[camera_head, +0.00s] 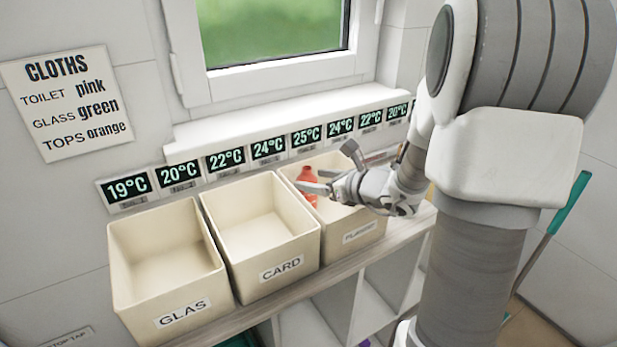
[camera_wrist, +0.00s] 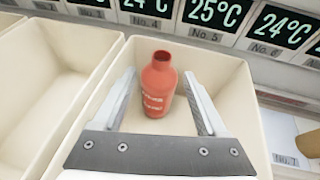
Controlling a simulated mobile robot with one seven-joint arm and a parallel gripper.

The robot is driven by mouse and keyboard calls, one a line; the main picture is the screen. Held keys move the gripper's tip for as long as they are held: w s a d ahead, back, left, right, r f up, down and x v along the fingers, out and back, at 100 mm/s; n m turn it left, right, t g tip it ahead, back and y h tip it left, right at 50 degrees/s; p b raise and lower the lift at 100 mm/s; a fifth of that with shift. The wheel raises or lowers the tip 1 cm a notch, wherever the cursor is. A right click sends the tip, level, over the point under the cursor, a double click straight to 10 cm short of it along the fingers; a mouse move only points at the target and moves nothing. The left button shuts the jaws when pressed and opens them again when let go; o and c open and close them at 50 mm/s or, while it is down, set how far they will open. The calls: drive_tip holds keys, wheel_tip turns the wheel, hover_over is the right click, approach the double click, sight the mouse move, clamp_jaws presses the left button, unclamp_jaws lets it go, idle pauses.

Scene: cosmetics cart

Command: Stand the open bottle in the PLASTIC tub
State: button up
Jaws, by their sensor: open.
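A red open bottle (camera_wrist: 158,88) with a bare round mouth stands upright inside the PLASTIC tub (camera_head: 357,237), the right one of three cream tubs. In the head view the bottle (camera_head: 307,181) shows near the tub's back left, partly behind my gripper (camera_head: 322,179). In the wrist view my gripper (camera_wrist: 163,85) is open, with one finger on each side of the bottle and a visible gap on both sides. The bottle's base rests on or close to the tub floor; the exact contact is hard to tell.
A row of temperature displays (camera_head: 268,150) runs along the ledge behind the tubs. A sign about cloths (camera_head: 69,100) hangs on the left wall.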

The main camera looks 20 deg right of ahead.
drive_tip(key=p+v, duration=0.1)
drive_tip(key=v, duration=0.8)
drive_tip(key=shift+r, duration=0.1)
